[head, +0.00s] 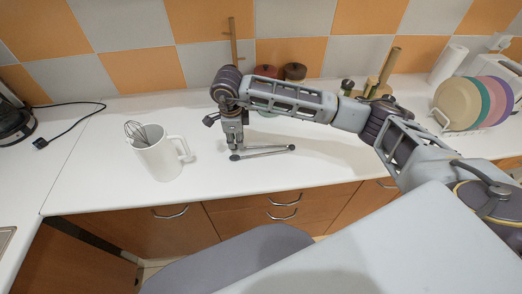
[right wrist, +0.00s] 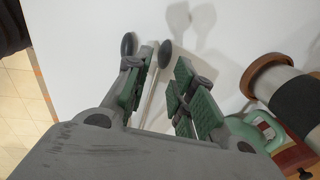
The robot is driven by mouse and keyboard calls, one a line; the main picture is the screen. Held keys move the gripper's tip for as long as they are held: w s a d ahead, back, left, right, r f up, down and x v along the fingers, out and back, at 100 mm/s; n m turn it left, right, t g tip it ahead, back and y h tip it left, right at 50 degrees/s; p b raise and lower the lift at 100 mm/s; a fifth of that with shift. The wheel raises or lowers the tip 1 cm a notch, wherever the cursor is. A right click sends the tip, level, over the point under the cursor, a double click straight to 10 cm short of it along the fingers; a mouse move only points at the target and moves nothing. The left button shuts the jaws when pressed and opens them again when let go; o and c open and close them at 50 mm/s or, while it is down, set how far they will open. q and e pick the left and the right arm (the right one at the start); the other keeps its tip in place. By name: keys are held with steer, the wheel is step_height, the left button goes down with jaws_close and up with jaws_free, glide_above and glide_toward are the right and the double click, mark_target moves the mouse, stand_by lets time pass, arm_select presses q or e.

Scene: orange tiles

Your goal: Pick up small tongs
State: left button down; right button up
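The small tongs (head: 265,152) are thin and grey with dark ends. They lie on the white counter in the middle of the head view. My right gripper (head: 234,145) points down at their left end. In the right wrist view, a thin pale bar, seemingly part of the tongs (right wrist: 155,83), runs between the green-padded fingers of my right gripper (right wrist: 160,82). A gap shows between the fingers, so the gripper looks open. I cannot tell whether a finger touches the tongs. My left gripper is not in view.
A white jug (head: 160,158) with a whisk (head: 137,132) stands left of my right gripper. Red (head: 268,72) and brown (head: 295,72) pots stand behind my arm. A rack of coloured plates (head: 458,103) is at the right. The counter front between jug and tongs is clear.

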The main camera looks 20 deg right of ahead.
step_height(320, 180, down, 3)
steer(key=shift+d+r+p, duration=0.1)
steer(key=shift+p, duration=0.25)
steer(key=shift+w+f, duration=0.15)
steer(key=shift+f, duration=0.5)
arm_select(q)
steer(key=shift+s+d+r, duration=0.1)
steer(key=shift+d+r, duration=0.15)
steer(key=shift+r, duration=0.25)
arm_select(e)
jaws_close()
